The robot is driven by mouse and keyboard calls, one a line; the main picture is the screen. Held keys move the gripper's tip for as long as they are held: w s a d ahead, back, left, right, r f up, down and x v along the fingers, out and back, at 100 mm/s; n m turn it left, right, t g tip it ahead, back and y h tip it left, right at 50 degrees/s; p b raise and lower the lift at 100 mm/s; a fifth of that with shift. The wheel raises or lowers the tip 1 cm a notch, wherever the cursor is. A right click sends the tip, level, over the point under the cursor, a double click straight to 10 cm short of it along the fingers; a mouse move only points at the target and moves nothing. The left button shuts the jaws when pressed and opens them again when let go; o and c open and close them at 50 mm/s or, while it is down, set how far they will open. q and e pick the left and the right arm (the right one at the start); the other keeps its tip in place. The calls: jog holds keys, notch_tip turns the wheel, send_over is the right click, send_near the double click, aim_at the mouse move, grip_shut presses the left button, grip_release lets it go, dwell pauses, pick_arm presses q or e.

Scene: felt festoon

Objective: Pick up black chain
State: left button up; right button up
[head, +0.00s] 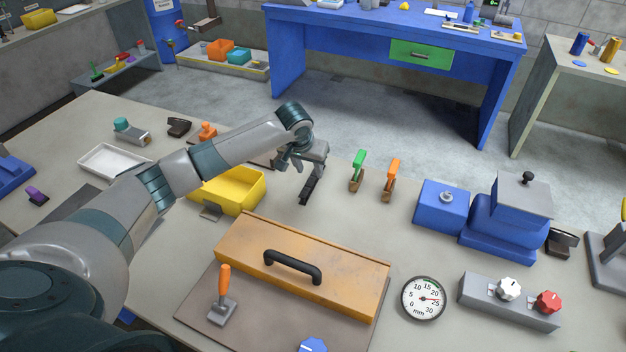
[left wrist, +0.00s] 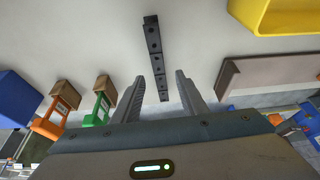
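The black chain (head: 310,188) is a straight strip of dark links on the grey bench, right of the yellow bin. It also shows in the left wrist view (left wrist: 153,42), running from the top middle down to the space between my fingers. My left gripper (head: 293,164) is over the bench at the chain's far end. In the left wrist view my left gripper (left wrist: 161,80) has its fingers apart, with clear gaps on both sides of the chain. I cannot tell how high the fingers are above it. My right gripper is not in view.
A yellow bin (head: 238,186) stands left of the chain. A green-handled tool (head: 358,166) and an orange-handled tool (head: 392,175) stand to its right. A wooden box with a black handle (head: 330,284) lies in front. Blue machines (head: 443,208) stand farther right.

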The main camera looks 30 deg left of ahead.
aim_at(313, 176)
pick_arm(q)
jog(key=p+x, duration=0.1)
jog(key=x, duration=0.2)
jog(key=shift+w+f+p, duration=0.15)
jog(key=shift+p, duration=0.25)
jog(key=shift+w+f, duration=0.25)
jog(key=shift+f, duration=0.35)
jog(key=shift+c, duration=0.3)
grip_shut()
